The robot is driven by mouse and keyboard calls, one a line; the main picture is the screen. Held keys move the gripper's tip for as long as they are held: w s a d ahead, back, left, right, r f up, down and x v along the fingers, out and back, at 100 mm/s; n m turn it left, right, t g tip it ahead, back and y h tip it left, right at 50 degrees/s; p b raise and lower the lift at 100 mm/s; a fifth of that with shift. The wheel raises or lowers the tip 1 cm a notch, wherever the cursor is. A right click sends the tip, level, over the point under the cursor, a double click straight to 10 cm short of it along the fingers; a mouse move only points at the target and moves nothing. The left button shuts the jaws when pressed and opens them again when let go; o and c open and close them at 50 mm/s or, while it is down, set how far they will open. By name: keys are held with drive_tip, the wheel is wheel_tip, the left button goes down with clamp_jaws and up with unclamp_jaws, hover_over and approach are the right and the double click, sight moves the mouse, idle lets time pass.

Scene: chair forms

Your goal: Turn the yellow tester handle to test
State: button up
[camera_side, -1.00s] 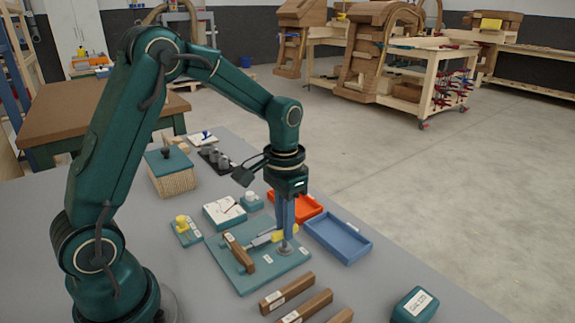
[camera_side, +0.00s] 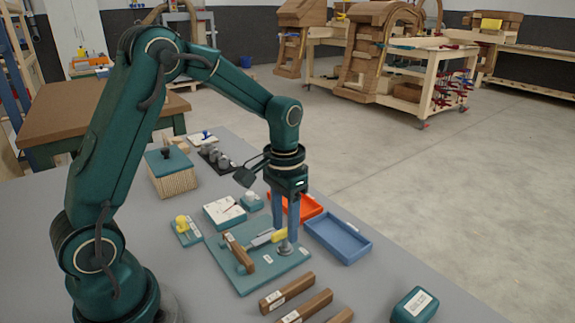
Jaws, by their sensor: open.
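The tester is a flat teal plate (camera_side: 240,281) on the grey table, with a wooden block (camera_side: 239,253) and a grey metal bar across it. The yellow handle (camera_side: 279,235) lies at the right end of the bar, beside a round grey post (camera_side: 286,250). My gripper (camera_side: 286,233) points straight down over this end of the plate, its two blue fingers spread apart. The fingertips are at the yellow handle, one on either side in the picture; whether they touch it I cannot tell. The labels are too small to read.
A red-orange tray (camera_side: 308,207) and a blue tray (camera_side: 338,239) lie right of the plate. A small teal block with a yellow knob (camera_side: 182,222) stands left. Wooden bars (camera_side: 287,292) lie in front, and a teal box (camera_side: 415,305) at front right.

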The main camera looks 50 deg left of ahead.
sight(285, 230)
drive_tip(key=shift+r, duration=0.1)
drive_tip(key=shift+r, duration=2.5)
drive_tip(key=shift+w+d+r, duration=0.1)
drive_tip(key=shift+r, duration=0.15)
drive_tip(key=s+d+r+t, duration=0.3)
drive_tip(key=s+r+t, duration=0.1)
drive_tip(key=s+r, duration=0.35)
drive_tip(key=s+d+f+t, duration=0.1)
drive_tip(key=s+f, duration=0.1)
drive_tip(key=s, duration=0.4)
drive_tip(key=shift+d+f+t, duration=0.3)
drive_tip(key=shift+f, duration=0.05)
